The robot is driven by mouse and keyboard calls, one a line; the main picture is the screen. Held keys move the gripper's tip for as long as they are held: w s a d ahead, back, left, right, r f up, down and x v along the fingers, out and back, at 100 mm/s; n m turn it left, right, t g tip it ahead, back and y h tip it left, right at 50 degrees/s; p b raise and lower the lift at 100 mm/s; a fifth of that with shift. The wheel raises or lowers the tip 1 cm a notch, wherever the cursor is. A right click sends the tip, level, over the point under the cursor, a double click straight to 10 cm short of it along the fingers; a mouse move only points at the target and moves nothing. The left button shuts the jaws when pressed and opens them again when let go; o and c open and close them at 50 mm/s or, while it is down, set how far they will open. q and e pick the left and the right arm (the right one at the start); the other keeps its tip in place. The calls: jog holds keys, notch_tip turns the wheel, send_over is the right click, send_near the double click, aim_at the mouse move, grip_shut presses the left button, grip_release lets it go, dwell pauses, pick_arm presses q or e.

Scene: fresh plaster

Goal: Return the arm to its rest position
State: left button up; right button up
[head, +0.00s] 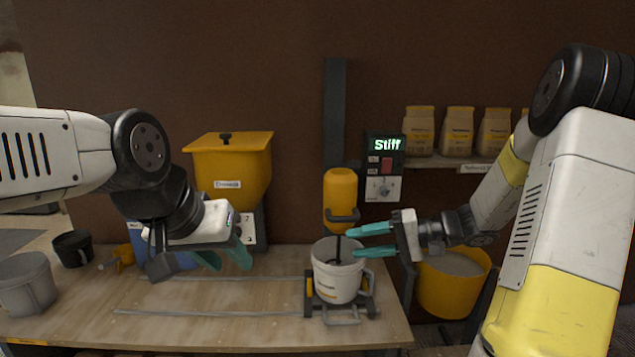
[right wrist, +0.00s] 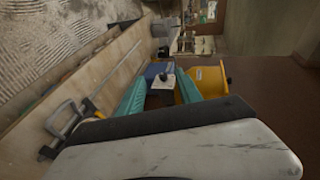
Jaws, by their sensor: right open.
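My right gripper (head: 354,241) is open, with two teal fingers pointing left, beside the mixer's shaft and the upper rim of the white bucket (head: 338,282). No object shows between its fingers in the head view; I cannot tell whether they touch the bucket. In the right wrist view, the gripper (right wrist: 158,82) has its fingers spread apart, with things farther back showing between them. My left gripper (head: 226,260) hangs over the left part of the bench, its teal fingers apart and nothing visible between them.
The yellow mixer head (head: 341,190) hangs above the bucket. A control box (head: 383,170) reads "Stiff". A yellow hopper (head: 229,165) stands behind my left gripper. A yellow tub (head: 452,290) is below my right forearm. Grey buckets (head: 27,285) stand left. Several bags (head: 457,132) line the shelf.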

jog(key=s+d+r+n+t+h, duration=0.1)
jog(key=s+r+h, duration=0.3)
jog(key=s, duration=0.5)
jog(key=s+d+r+n+t+h, duration=0.1)
jog(key=s+d+r+t+h, duration=0.1)
jog(key=s+r+h, duration=0.3)
jog(key=s+d+h, duration=0.1)
jog(key=s+h, duration=0.2)
jog(key=s, duration=0.2)
dwell(1.7)
